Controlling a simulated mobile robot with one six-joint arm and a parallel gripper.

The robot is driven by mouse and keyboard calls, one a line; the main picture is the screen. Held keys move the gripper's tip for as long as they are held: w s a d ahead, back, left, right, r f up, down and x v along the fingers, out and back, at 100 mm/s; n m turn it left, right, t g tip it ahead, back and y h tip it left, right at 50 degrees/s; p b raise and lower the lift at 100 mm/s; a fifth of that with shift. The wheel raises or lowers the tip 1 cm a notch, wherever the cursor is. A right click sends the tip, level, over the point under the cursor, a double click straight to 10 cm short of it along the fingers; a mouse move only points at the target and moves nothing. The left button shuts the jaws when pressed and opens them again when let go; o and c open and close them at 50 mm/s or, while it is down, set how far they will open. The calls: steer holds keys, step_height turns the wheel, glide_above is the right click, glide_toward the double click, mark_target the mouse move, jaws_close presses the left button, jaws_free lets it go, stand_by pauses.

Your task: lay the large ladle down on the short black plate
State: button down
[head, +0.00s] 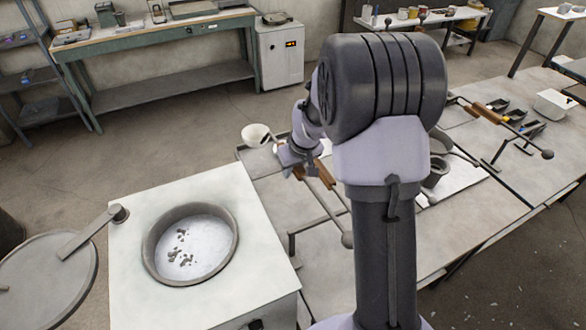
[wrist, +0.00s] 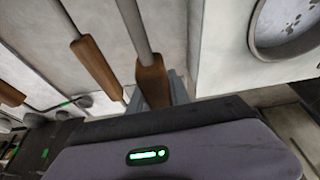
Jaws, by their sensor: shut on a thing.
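My gripper (head: 298,160) is over the near-left part of the long table. In the wrist view it is shut on a wooden handle (wrist: 153,82), which has a grey metal rod running out of the top of the picture. I take this to be the large ladle, but its bowl is not in that view. A second wooden handle (wrist: 97,68) with its own rod lies beside it, apart from the gripper. In the head view, my arm hides part of the table. I cannot make out the short black plate with certainty.
A white furnace block (head: 205,300) with a round open crucible (head: 190,245) stands at the left, its lid (head: 45,275) swung aside. A white cup (head: 255,135) stands near my gripper. Another wooden-handled rod (head: 488,113) and a metal stand are at the right.

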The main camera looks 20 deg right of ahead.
mark_target(302, 170)
step_height(302, 170, down, 8)
steer(key=b, duration=0.5)
steer(key=shift+f+b, duration=0.25)
steer(key=shift+b, duration=0.3)
stand_by(0.4)
steer(key=c, duration=1.1)
jaws_free()
steer(key=shift+s, duration=0.1)
steer(key=p+v, duration=0.5)
steer(key=v, duration=1.2)
steer(key=shift+r, duration=0.15)
step_height(302, 170, up, 7)
steer(key=p, duration=0.5)
steer(key=shift+p, duration=0.35)
